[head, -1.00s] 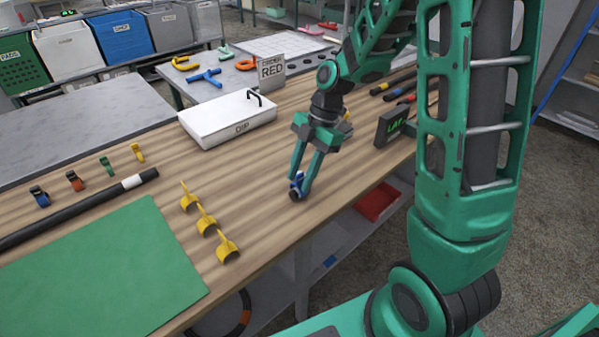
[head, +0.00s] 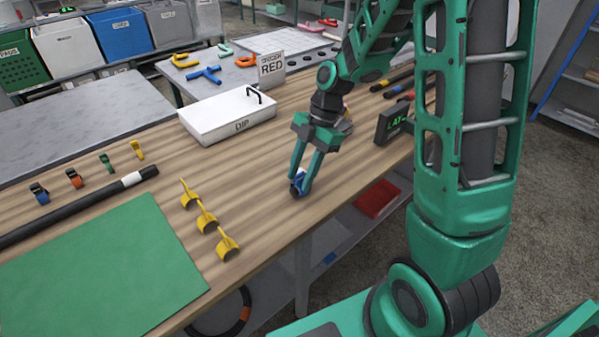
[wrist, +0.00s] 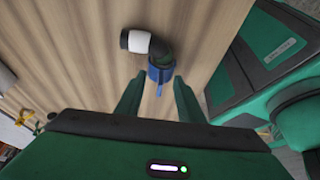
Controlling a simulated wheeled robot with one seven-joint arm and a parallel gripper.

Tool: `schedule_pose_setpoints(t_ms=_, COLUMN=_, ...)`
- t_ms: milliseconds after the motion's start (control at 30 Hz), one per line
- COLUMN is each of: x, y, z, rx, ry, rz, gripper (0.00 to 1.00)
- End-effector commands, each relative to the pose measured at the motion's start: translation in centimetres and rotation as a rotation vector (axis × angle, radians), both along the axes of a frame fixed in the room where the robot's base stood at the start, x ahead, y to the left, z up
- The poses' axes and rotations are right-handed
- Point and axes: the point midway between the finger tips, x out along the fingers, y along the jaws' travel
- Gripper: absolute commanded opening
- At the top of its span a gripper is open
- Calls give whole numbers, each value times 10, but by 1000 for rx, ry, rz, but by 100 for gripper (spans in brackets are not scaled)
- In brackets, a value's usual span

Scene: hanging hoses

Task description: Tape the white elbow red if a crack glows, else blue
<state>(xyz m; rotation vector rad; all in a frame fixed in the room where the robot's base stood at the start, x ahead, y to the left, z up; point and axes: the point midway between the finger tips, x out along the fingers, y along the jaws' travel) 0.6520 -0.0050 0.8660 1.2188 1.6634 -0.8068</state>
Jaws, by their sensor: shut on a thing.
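In the wrist view, an elbow piece has a white end (wrist: 139,41), a dark bend (wrist: 159,50) and a blue band (wrist: 160,73). My gripper (wrist: 158,88) is shut on its blue-banded end, which lies between the fingertips. In the head view my gripper (head: 301,185) points down near the table's front edge, with the small blue piece at its tips. I see no glow on the elbow's visible side; the underside is hidden. I cannot tell whether the elbow touches the table.
A white box marked DIP (head: 228,118) and a RED sign (head: 271,68) stand behind. A dark sign with green letters (head: 392,121) is to the right. Three yellow clips (head: 205,220), a green mat (head: 95,262) and a black hose (head: 85,208) lie left.

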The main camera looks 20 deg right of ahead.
Motion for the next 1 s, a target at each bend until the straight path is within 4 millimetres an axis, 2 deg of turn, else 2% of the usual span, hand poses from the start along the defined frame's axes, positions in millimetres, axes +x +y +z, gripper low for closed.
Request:
schedule_pose_setpoints(t_ms=800, x=0, y=0, z=-8, rx=0, ry=0, rz=0, gripper=12)
schedule_pose_setpoints(t_ms=833, x=0, y=0, z=-8, rx=0, ry=0, rz=0, gripper=37)
schedule_pose_setpoints(t_ms=900, x=0, y=0, z=-8, rx=0, ry=0, rz=0, gripper=54)
schedule_pose_setpoints(t_ms=1000, x=0, y=0, z=-8, rx=0, ry=0, rz=0, gripper=57)
